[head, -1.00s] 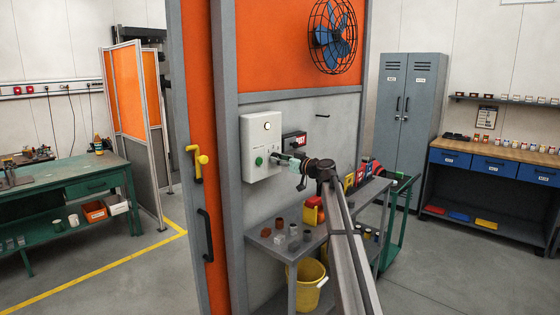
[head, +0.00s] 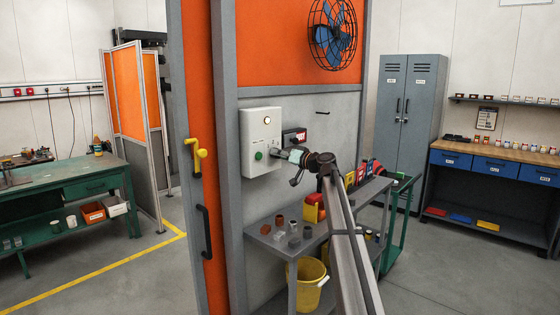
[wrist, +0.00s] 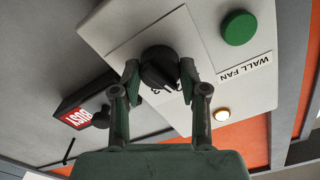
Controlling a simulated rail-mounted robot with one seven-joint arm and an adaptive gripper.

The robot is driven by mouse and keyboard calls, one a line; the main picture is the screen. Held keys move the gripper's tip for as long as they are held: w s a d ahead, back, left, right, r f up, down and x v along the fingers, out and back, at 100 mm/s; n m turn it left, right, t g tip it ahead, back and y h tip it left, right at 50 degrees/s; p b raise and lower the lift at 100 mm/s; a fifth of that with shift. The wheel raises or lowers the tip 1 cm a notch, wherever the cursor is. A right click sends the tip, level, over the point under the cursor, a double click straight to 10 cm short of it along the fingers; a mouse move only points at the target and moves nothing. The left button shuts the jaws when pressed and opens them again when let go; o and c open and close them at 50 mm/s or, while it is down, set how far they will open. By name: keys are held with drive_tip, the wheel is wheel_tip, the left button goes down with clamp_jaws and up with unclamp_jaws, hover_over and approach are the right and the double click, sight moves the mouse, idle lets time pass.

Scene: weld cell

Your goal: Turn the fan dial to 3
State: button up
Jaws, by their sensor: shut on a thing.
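The fan dial (wrist: 160,66) is a black knob on the pale wall fan control box (head: 254,145). In the wrist view my gripper (wrist: 160,76) has one finger on each side of the knob and is shut on it. In the head view my gripper (head: 284,155) reaches the box's right side from the right and covers the dial. The blue-bladed wall fan (head: 333,36) hangs above on the orange panel.
The box also carries a green button (wrist: 239,28) and a glowing round lamp (wrist: 222,114). A grey shelf (head: 285,242) with small parts stands below my arm.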

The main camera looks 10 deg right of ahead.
drive_tip(key=m+p, duration=0.1)
drive_tip(key=m, duration=1.1)
drive_tip(key=shift+w+r, duration=0.1)
drive_tip(key=shift+r, duration=0.05)
idle(0.3)
drive_tip(key=o, duration=1.1)
drive_tip(key=shift+o, duration=0.2)
drive_tip(key=v, duration=1.2)
